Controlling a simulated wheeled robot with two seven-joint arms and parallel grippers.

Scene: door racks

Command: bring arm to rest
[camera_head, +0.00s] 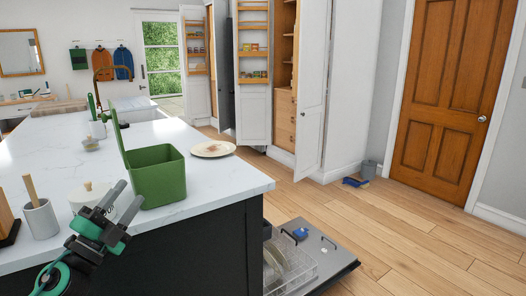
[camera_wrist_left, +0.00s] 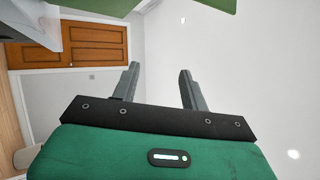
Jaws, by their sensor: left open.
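My left gripper (camera_head: 127,197) is at the lower left of the head view, in front of the near edge of the kitchen island. Its two grey fingers stand apart with nothing between them, as the left wrist view also shows (camera_wrist_left: 160,72). In the head view the fingers point up and to the right, below and left of an open green bin (camera_head: 160,183). My right gripper is not in view.
The white island top (camera_head: 232,184) holds a plate (camera_head: 213,149), a white lidded pot (camera_head: 90,195) and a grey utensil cup (camera_head: 41,219). An open dishwasher (camera_head: 318,262) juts out right of the island.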

